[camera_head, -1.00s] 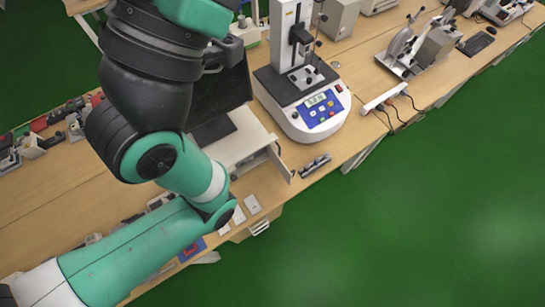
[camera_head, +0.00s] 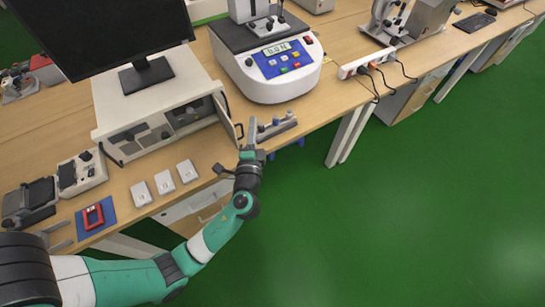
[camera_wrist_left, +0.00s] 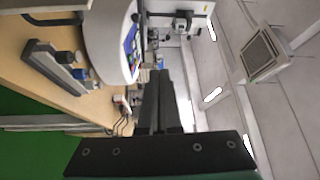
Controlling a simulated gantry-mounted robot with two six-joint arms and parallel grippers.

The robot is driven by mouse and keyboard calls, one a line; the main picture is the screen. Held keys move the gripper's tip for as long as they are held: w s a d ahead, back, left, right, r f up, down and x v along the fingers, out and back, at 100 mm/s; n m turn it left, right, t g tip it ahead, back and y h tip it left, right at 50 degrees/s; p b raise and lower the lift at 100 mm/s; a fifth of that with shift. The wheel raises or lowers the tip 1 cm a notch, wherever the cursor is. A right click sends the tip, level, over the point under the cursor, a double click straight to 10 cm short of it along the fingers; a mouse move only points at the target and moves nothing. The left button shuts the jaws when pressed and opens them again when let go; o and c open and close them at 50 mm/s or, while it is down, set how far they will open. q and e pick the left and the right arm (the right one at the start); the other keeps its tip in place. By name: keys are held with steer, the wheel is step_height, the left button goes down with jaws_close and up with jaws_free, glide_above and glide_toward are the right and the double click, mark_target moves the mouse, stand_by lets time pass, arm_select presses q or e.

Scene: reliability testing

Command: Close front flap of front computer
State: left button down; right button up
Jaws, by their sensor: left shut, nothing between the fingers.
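The front computer (camera_head: 150,137) is a beige case lying flat under a black monitor, its front bay partly exposed. Its front flap (camera_head: 228,121) stands open at the right end, swung out toward the table's front edge, with a dark handle on it. My left gripper (camera_head: 251,130) is just right of the flap, shut and empty, close to the handle; I cannot tell whether they touch. In the left wrist view the shut fingers (camera_wrist_left: 164,100) point away, and the flap's handle (camera_wrist_left: 50,18) shows at the upper left. My right gripper is not in view.
A white test device with a blue panel (camera_head: 284,59) stands behind the gripper. A grey holder with knobs (camera_head: 275,128) lies right beside it. Several white switches (camera_head: 164,182) and a red device on a blue mat (camera_head: 94,216) lie in front of the computer. Green floor is clear.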

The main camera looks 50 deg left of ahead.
arm_select(q)
steer(key=s+a+f+g+b, duration=0.1)
steer(key=s+f+b, duration=0.15)
steer(key=f, duration=0.55)
steer(key=s+f+b, duration=0.1)
steer(key=f+b, duration=0.2)
steer(key=f, duration=0.4)
steer(key=shift+m+h, duration=0.3)
steer(key=shift+m, duration=0.1)
steer(key=b+x, duration=0.2)
steer(key=x, duration=0.7)
steer(key=shift+w+a+f, duration=0.1)
steer(key=shift+w+a, duration=0.05)
steer(key=shift+a, duration=0.25)
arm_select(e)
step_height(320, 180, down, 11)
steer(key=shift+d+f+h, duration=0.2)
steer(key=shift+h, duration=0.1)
arm_select(q)
steer(key=shift+d, duration=0.1)
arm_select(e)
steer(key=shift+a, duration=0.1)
